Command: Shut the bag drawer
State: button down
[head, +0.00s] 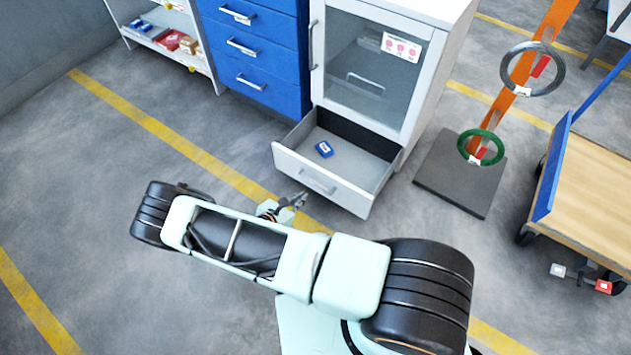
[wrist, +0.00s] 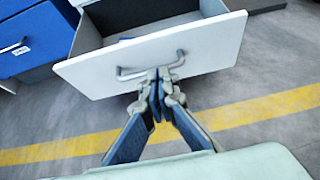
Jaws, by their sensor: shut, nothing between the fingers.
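The open drawer (head: 281,160) sticks out from the bottom of a white cabinet with a glass door. A small blue box (head: 324,149) lies inside it. In the wrist view the white drawer front (wrist: 215,50) with its metal bar handle (wrist: 125,74) fills the upper middle. My gripper (head: 299,199) is just in front of the drawer front, near the handle. In the wrist view my gripper (wrist: 158,85) has its fingers together, at the right end of the handle. I cannot tell whether the fingertips touch the drawer front.
A blue drawer unit (head: 255,55) stands left of the white cabinet (head: 440,60). An orange stand (head: 525,65) with hanging coils rises from a dark base to the right. A wooden-topped cart (head: 595,185) is at the far right. The floor at left is clear.

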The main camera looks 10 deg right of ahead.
jog(key=b, duration=0.3)
send_near(327, 176)
notch_tip(327, 176, down, 4)
jog(key=d, duration=0.1)
jog(key=w+d, duration=0.1)
jog(key=w, duration=0.1)
jog(key=shift+w+d+r, duration=0.2)
jog(key=shift+w+d, duration=0.15)
jog(key=shift+d, duration=0.05)
jog(key=shift+w+d+b, duration=0.3)
jog(key=shift+w+d, duration=0.25)
jog(key=shift+w, duration=0.1)
